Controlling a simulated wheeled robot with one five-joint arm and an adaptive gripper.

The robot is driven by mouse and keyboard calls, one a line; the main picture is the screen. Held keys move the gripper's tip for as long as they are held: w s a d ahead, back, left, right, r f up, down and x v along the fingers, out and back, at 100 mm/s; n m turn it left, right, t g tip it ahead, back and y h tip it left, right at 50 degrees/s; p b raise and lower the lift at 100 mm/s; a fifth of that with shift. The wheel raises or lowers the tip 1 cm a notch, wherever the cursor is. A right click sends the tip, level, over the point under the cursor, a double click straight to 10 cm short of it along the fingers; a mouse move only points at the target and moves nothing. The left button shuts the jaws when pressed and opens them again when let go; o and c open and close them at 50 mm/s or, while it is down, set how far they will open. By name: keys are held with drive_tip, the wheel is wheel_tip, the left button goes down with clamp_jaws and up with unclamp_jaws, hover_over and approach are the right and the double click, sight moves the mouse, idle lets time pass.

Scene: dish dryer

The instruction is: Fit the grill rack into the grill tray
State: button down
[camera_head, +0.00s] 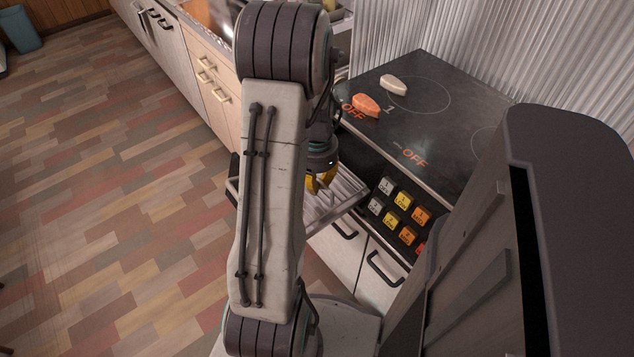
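My gripper (316,185), with yellow fingers, is mostly hidden behind my own arm. It is low over a pale, ribbed metal piece (343,192) that looks like the grill rack. Whether the fingers are closed on it or only above it cannot be seen. The ribbed piece sits at the cooker front, below the hob. A dark rim (232,190) that looks like the grill tray's edge shows to the left of my arm. My arm hides the middle of both, so I cannot tell how the rack lies relative to the tray.
The black hob (440,110) carries an orange piece (366,104) and a cream piece (393,85). Several coloured buttons (404,200) are on the cooker front. Cupboards with handles (384,268) are below. Wooden drawers (212,90) stand behind. The floor (110,200) at left is clear.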

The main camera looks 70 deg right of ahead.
drive_tip(key=shift+f+b, duration=0.65)
drive_tip(key=shift+f, duration=0.25)
drive_tip(key=c, duration=1.3)
unclamp_jaws()
drive_tip(key=shift+c, duration=0.2)
drive_tip(key=shift+r, duration=0.1)
wheel_tip(320, 180, up, 12)
drive_tip(key=shift+f, duration=0.1)
